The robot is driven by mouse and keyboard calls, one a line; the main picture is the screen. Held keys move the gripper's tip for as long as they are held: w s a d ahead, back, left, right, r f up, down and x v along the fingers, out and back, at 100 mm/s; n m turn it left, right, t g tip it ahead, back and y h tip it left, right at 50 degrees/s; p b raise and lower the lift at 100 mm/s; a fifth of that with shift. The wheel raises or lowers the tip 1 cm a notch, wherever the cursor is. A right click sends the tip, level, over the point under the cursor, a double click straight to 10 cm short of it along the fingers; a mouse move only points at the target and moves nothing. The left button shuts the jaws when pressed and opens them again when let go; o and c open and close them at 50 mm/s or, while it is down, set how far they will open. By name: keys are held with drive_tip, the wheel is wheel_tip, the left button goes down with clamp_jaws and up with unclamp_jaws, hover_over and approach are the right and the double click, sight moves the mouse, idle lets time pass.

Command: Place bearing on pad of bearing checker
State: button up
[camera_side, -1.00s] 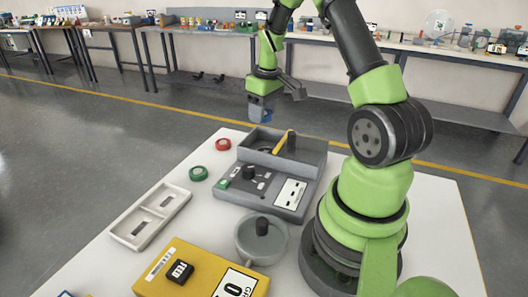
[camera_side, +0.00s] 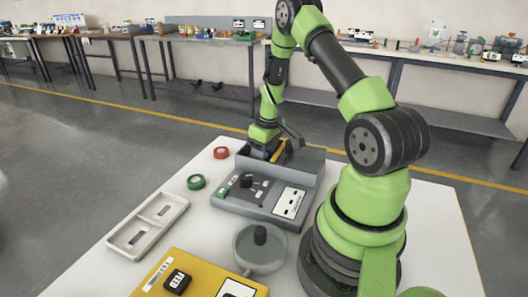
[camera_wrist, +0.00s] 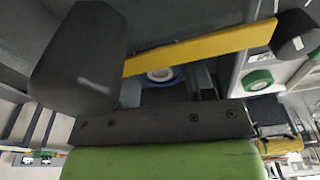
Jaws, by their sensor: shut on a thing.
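The bearing checker (camera_side: 238,205) is a grey bench unit with a knobbed panel in front and a walled recess behind. It has a yellow lever (camera_side: 279,150), which crosses the wrist view (camera_wrist: 200,47). My gripper (camera_side: 258,158) points down into the left part of the recess, close beside the lever. In the wrist view a small blue ring with a pale centre (camera_wrist: 160,75) shows below the lever; it looks like the bearing. My gripper is shut on it. The fingertips and the pad are hidden, so I cannot tell whether the bearing touches the pad.
A dark rounded post (camera_wrist: 78,60) stands very close in the wrist view. A red roll (camera_side: 221,153) and a green roll (camera_side: 196,182) lie left of the checker. A pale tray (camera_side: 127,236), a round grey dish (camera_side: 260,258) and a yellow box (camera_side: 205,272) are nearer the front.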

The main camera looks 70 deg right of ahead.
sight(268, 156)
drive_tip(key=o, duration=0.9)
drive_tip(key=shift+f, duration=0.1)
wheel_tip(268, 156, up, 12)
drive_tip(key=s, duration=0.1)
drive_tip(key=a+r+t, duration=0.2)
drive_tip(key=a+r, duration=0.6)
drive_tip(key=s+a+r+t, duration=0.1)
drive_tip(key=s+a+r, duration=0.1)
drive_tip(key=a, duration=0.4)
drive_tip(key=s+a+r+m+t+y, duration=0.1)
drive_tip(key=s+a+r, duration=0.2)
drive_tip(key=s+a, duration=0.2)
drive_tip(key=s+a+r+m+t+y, duration=0.1)
drive_tip(key=s+a+r, duration=0.2)
drive_tip(key=a, duration=0.3)
drive_tip(key=shift+s+a+t, duration=0.3)
drive_tip(key=shift+s+t, duration=0.05)
drive_tip(key=shift+t, duration=0.05)
